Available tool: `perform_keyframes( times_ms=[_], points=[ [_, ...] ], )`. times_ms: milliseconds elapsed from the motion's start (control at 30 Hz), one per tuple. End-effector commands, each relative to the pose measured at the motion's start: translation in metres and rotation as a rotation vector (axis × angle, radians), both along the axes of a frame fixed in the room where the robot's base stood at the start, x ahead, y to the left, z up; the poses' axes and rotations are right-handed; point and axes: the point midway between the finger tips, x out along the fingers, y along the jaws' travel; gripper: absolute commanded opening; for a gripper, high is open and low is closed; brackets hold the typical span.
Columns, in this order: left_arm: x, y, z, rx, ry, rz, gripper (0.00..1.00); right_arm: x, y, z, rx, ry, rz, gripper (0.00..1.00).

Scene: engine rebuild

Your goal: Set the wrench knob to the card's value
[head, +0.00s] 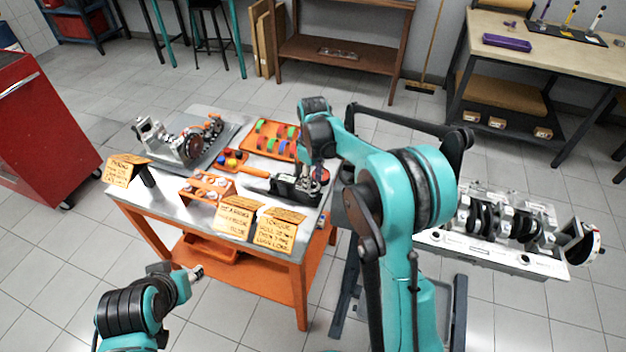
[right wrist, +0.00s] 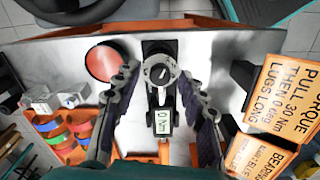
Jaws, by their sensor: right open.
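The torque wrench lies in a black holder (head: 293,190) at the table's right end, its orange handle (head: 255,172) pointing left. In the right wrist view its round grey knob (right wrist: 158,72) has a dark centre, and a small white display (right wrist: 163,121) shows a 0. The orange torque card (right wrist: 285,95) reads "PULL 30 Nm"; it also stands at the table's front edge in the head view (head: 275,232). My right gripper (right wrist: 157,79) is open, one finger on each side of the knob; contact cannot be told. My left gripper (head: 196,272) is low before the table; its fingers are unclear.
A red round part (right wrist: 103,62) sits close beside the wrench. The orange-framed table also holds a bearing card (head: 235,217), an orange tray of coloured rings (head: 272,139) and a metal assembly (head: 185,146). An engine block (head: 490,255) stands at right.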

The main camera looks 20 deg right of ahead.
Motion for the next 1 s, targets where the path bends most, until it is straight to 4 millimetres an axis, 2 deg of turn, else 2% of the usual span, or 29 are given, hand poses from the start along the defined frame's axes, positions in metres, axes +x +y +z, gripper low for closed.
perform_keyframes(
  times_ms=[100, 233, 267, 667, 1000],
  points=[
    [0.000, 0.000, 0.000, 0.000, 0.000, 0.000, 0.40, 0.000, 0.000, 0.001, 0.000, 0.000, 0.000, 0.39],
    [0.000, 0.000, 0.000, 0.000, 0.000, 0.000, 0.40, 0.000, 0.000, 0.001, 0.000, 0.000, 0.000, 0.05],
    [0.000, 0.000, 0.000, 0.000, 0.000, 0.000, 0.40, 0.000, 0.000, 0.001, 0.000, 0.000, 0.000, 0.00],
    [0.000, 0.000, 0.002, 0.000, 0.000, 0.000, 0.40, 0.000, 0.000, 0.001, 0.000, 0.000, -0.039, 0.00],
    [0.000, 0.000, 0.011, 0.000, 0.000, 0.000, 0.40, 0.000, 0.000, 0.002, -0.001, -0.001, -0.261, 0.00]
  ],
)
